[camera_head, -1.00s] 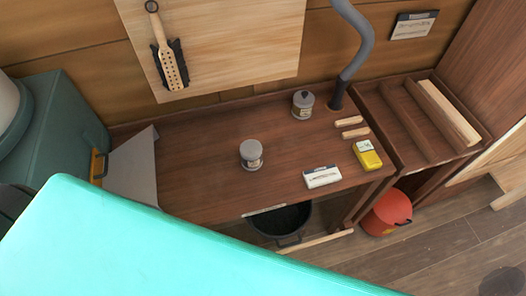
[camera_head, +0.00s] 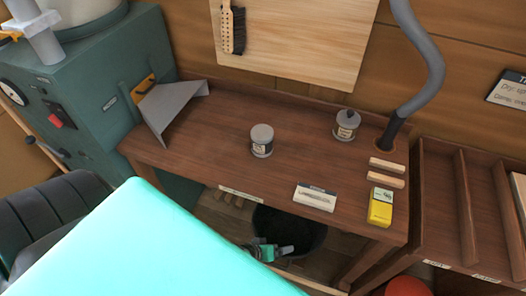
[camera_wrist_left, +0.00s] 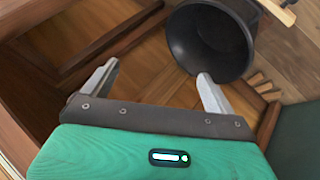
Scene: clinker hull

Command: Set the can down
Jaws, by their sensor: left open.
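A grey can with a pale label (camera_head: 262,141) stands upright on the middle of the brown workbench (camera_head: 215,130). A similar can with a knob on its lid (camera_head: 346,124) stands upright farther back to the right. The left gripper (camera_wrist_left: 158,72) is open, with nothing between its fingers. In the head view the left gripper (camera_head: 288,249) shows below the bench front, by the black bucket (camera_head: 318,238), apart from both cans. The right gripper is not in view.
A grey hose (camera_head: 425,60) rises at the back. A grey metal chute (camera_head: 170,105) is at the left end. Bench around the middle can is clear.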

